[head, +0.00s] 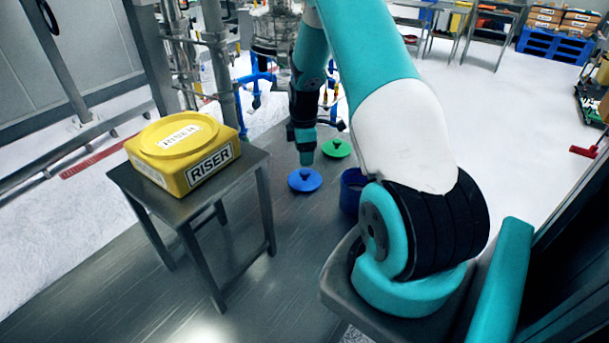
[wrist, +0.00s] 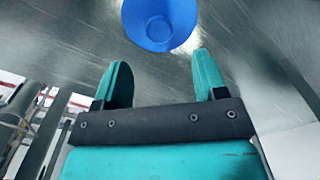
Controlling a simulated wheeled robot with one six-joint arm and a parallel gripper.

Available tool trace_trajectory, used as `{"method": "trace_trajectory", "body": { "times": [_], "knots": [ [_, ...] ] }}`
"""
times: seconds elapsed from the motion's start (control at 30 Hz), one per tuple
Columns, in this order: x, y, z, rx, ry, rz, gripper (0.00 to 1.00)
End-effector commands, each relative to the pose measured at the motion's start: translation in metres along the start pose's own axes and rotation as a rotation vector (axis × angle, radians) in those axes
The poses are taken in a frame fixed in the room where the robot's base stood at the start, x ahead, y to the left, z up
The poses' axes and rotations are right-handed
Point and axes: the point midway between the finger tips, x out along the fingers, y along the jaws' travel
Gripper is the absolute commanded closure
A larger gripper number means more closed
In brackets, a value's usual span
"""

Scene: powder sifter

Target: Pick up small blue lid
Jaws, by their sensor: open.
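A small blue lid (head: 305,180) with a dark knob on top lies on the grey floor plate in the head view. My gripper (head: 307,160) points down just above and behind it, close to the knob; I cannot tell whether they touch. In the wrist view my gripper (wrist: 161,60) has its two teal fingers wide apart with nothing between them. A round blue thing (wrist: 160,22) lies beyond the fingertips at the top edge, partly cut off; I cannot tell if it is the lid or the blue container.
A green lid (head: 336,149) lies behind and right of the blue lid. A blue container (head: 352,190) stands to the right, partly hidden by my arm. A yellow riser box (head: 184,152) sits on a grey metal table (head: 225,200) at left. Pipes and frames stand behind.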

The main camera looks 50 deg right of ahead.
Motion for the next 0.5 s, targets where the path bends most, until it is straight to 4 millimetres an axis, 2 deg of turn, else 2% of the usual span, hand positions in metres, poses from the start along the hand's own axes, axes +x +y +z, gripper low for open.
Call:
{"method": "trace_trajectory", "body": {
  "times": [0.1,0.37,0.5],
  "knots": [
    [0.017,0.0,0.001,0.002,0.0,-0.002,0.35],
    [0.035,0.0,0.003,0.004,0.0,-0.002,0.35],
    [0.052,0.0,0.004,0.005,0.0,-0.004,0.35]
  ]
}}
